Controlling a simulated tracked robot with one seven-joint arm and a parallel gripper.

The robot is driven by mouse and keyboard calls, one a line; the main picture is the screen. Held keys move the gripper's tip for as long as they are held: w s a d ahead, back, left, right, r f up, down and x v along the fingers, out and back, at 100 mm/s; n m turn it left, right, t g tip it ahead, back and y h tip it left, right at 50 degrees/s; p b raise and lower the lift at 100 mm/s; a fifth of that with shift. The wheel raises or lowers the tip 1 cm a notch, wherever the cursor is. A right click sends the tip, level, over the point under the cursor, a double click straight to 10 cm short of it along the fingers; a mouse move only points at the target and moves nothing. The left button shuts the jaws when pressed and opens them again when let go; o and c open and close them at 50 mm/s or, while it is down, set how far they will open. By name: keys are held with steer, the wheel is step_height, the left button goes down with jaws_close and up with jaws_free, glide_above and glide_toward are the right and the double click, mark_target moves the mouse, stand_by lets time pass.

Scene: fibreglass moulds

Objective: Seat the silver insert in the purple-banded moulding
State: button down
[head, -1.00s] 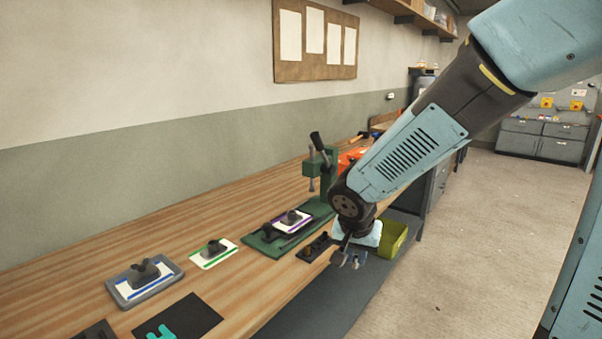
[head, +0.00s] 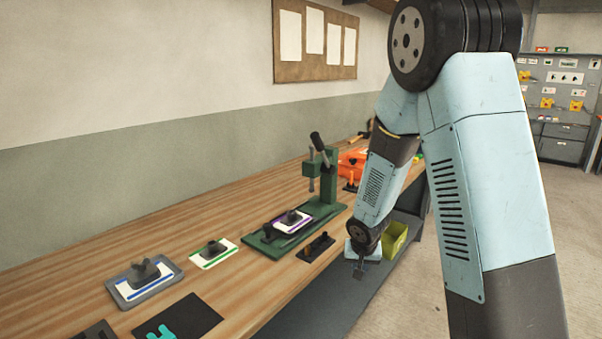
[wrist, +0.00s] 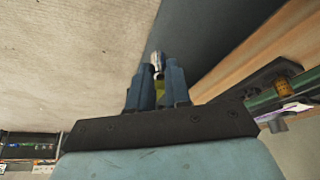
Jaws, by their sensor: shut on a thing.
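The purple-banded moulding (head: 306,216) is a white plate with a purple edge and a dark raised part. It lies on the green base of a press, and part of it shows at the right of the wrist view (wrist: 283,112). My gripper (head: 359,272) is off the bench's front edge, to the right of the moulding and apart from it. In the wrist view its blue-grey fingers (wrist: 157,84) are shut on a small silver piece, the silver insert (wrist: 157,61), whose tip sticks out beyond them.
The green press (head: 330,185) with its dark lever stands behind the moulding. A dark holder (head: 316,248) lies near the bench edge. A green-banded plate (head: 204,259) and a blue-banded one in a grey tray (head: 122,297) lie left. An olive bin (head: 396,240) is beyond my gripper.

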steer(key=w+d+f, duration=0.2)
steer(key=d+f, duration=0.1)
steer(key=f, duration=0.3)
steer(key=w+d+f+n, duration=0.1)
steer(key=w+d+f, duration=0.1)
steer(key=f, duration=0.5)
steer(key=shift+d+n+y, duration=0.3)
steer(key=shift+d, duration=0.5)
